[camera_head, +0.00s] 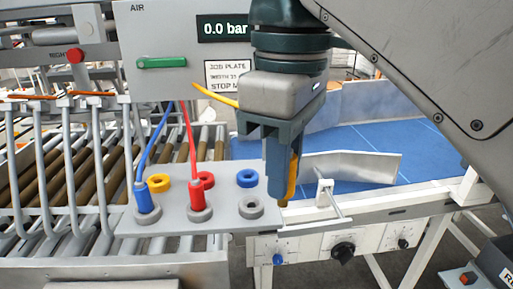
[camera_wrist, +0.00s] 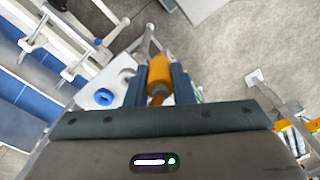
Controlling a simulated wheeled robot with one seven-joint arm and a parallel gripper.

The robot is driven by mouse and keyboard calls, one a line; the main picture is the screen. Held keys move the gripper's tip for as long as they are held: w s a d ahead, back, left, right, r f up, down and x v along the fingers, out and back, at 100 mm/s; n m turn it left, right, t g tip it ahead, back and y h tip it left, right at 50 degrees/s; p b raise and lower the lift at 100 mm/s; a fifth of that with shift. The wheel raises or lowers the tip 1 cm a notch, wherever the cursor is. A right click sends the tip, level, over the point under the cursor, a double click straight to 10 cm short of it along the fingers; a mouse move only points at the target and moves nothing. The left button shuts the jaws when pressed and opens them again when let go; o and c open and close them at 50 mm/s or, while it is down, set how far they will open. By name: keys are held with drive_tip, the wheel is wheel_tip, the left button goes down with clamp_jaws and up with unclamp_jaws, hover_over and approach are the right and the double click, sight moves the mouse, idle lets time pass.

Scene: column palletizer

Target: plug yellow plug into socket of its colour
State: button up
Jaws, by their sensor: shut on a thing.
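My gripper (camera_head: 281,178) is shut on the yellow plug (camera_head: 293,180), which points down just right of the socket plate (camera_head: 178,227). In the wrist view the yellow plug (camera_wrist: 160,72) sits between the two fingers. The yellow socket ring (camera_head: 159,182) is empty at the back left of the plate, well left of my gripper. The red socket ring (camera_head: 207,179) and blue socket ring (camera_head: 247,178) also stand in the back row. The plug's yellow cable (camera_head: 215,97) runs from the panel to behind my gripper.
A blue plug (camera_head: 144,198) and a red plug (camera_head: 194,196) stand in grey front-row holders, their cables rising past the back row. The right-hand grey holder (camera_head: 251,207) is empty. A grey panel (camera_head: 155,40) stands behind. A blue conveyor (camera_head: 370,140) lies right.

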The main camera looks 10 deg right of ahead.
drive_tip(key=w+a+f+p, duration=0.2)
drive_tip(key=w+a, duration=0.8)
drive_tip(key=w+a+f+p, duration=0.2)
drive_tip(key=w+a+f, duration=0.1)
drive_tip(key=w+a, duration=0.7)
drive_tip(key=shift+w, duration=0.4)
idle(2.3)
drive_tip(key=shift+f, duration=0.1)
drive_tip(key=shift+f, duration=0.2)
drive_tip(key=shift+f, duration=0.3)
drive_tip(key=shift+f+b, duration=0.75)
drive_tip(key=shift+f, duration=0.55)
idle(1.4)
